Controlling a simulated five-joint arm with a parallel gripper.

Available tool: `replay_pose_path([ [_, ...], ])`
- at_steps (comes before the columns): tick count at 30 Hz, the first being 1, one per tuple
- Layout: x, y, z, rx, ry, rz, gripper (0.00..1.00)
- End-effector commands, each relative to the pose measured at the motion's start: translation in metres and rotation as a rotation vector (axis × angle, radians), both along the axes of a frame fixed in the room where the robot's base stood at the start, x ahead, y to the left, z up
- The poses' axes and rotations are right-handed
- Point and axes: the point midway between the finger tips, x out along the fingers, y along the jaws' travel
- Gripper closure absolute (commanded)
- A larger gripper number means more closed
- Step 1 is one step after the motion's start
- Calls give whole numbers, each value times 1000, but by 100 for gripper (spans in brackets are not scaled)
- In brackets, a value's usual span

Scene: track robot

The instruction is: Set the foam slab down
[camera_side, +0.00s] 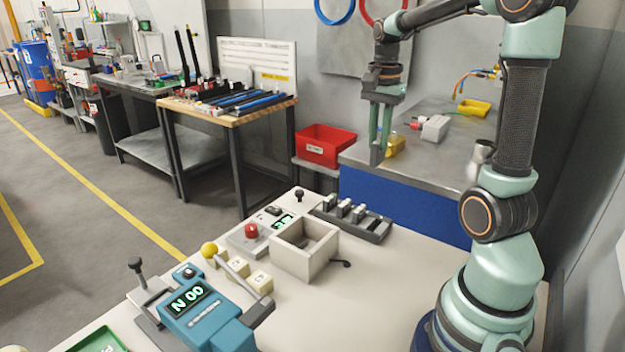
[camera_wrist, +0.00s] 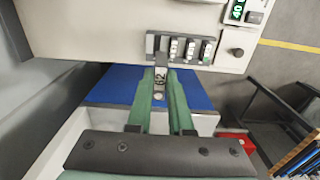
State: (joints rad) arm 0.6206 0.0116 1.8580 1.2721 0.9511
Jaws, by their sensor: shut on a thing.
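My gripper (camera_side: 380,150) hangs fingers-down at the end of the arm, above the near edge of the metal bench. Its green fingers are shut on a thin grey slab (camera_side: 377,155), which I take to be the foam slab. In the wrist view the slab (camera_wrist: 160,76) shows between the fingertips (camera_wrist: 161,95), with a dark marking that looks like a number. The fingers hide part of it. A dark rack (camera_side: 375,229) with several pale-topped pieces stands on the white table, below and nearer than my gripper; the rack also shows in the wrist view (camera_wrist: 152,44).
The white table (camera_side: 365,290) holds an open beige box (camera_side: 290,262), a red-button panel (camera_side: 250,240) and a teal device (camera_side: 195,300). A red bin (camera_side: 325,145) stands left of the metal bench (camera_side: 430,160). The table's right part is clear.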

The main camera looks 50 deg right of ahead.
Motion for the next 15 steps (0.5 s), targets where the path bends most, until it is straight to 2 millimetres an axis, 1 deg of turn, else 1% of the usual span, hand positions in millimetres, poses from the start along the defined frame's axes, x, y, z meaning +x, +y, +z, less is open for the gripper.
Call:
replay_pose_path([
  [5,32,45,5,0,0,13,100],
  [9,56,90,8,0,1,14,100],
  [12,68,120,10,0,0,12,100],
  [15,75,144,12,0,0,9,100],
])
